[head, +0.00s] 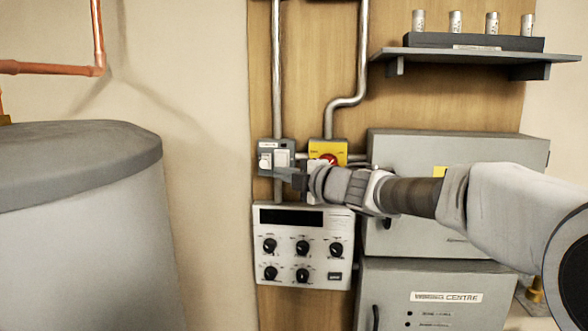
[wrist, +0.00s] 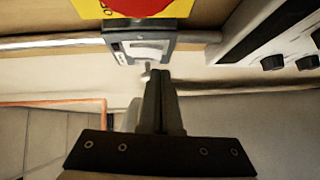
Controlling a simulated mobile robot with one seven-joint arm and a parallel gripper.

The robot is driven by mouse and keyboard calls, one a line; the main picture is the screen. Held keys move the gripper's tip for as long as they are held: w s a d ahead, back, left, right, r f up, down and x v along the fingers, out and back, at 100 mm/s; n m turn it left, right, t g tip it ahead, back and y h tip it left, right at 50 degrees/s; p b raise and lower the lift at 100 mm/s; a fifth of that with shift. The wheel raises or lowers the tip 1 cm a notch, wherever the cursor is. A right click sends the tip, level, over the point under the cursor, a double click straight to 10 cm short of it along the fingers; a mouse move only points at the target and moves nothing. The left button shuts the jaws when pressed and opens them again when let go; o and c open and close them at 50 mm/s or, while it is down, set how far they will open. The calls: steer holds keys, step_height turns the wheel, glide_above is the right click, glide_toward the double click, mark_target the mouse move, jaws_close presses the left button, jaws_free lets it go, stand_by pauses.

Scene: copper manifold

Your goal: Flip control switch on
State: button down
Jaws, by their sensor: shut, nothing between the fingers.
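A small grey switch box (head: 264,146) with two white switch faces (head: 282,158) is fixed to the wooden board, at the left of a yellow unit. In the wrist view the grey box (wrist: 113,46) appears at the top centre, seen at a steep angle, with a small pale lever (wrist: 147,68) sticking out. My gripper (head: 283,172) is shut and empty, its tips at the lower edge of the switch box. In the wrist view the gripper tips (wrist: 157,74) are close to the lever; I cannot tell whether they touch. The switch position is unclear.
A yellow unit with a red knob (head: 328,159) is just right, partly behind my gripper. A control panel with black knobs (head: 302,213) is below. Grey cabinets (head: 455,150) and a shelf (head: 475,54) are at right. A large grey tank (head: 80,215) stands at left.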

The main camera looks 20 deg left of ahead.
steer(key=shift+w+a+f, duration=0.1)
steer(key=shift+w+a, duration=0.05)
steer(key=shift+w, duration=0.4)
steer(key=shift+w+a+b, duration=0.1)
steer(key=shift+w+b, duration=0.15)
steer(key=shift+b, duration=0.65)
steer(key=shift+f, duration=0.1)
